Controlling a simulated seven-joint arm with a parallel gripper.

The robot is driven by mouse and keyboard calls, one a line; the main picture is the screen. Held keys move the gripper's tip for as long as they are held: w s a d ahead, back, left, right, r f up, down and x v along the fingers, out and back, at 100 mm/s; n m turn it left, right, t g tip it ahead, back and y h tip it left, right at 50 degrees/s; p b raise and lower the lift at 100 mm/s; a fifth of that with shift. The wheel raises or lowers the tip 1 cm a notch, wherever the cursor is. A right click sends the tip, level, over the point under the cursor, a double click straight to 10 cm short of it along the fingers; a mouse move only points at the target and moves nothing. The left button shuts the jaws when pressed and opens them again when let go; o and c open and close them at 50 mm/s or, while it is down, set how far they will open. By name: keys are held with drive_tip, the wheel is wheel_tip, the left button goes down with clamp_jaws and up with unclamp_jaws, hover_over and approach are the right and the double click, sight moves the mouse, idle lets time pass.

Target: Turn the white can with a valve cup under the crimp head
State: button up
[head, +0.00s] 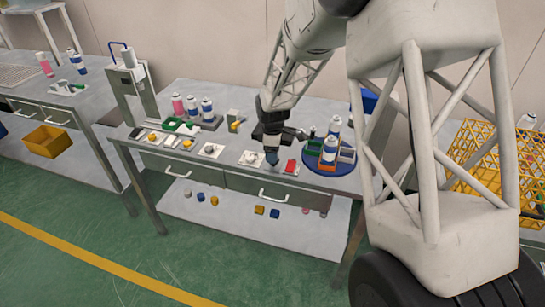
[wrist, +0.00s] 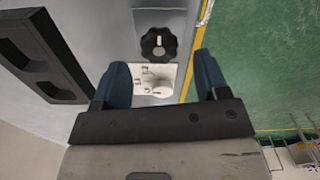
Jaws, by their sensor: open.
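My gripper (head: 271,158) points down over the front part of the bench, left of a round blue turntable (head: 318,168). In the wrist view my gripper (wrist: 160,65) is open, with its two blue fingers apart and nothing held. A black ridged knob (wrist: 158,44) with a white mark shows just beyond and between the fingertips, beside a marked white plate (wrist: 152,84). White-and-blue cans (head: 329,149) stand on the turntable among coloured blocks. I cannot tell which can bears a valve cup. I cannot make out a crimp head over the turntable; my arm covers part of that area.
A red piece (head: 291,167) lies between my gripper and the turntable. A rack of cans (head: 207,112) and a green tray (head: 173,124) stand farther left. A tall press-like stand (head: 130,75) rises at the bench's left end. A yellow crate (head: 480,150) is at right.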

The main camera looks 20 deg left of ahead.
drive_tip(key=shift+f, duration=1.35)
drive_tip(key=c, duration=0.9)
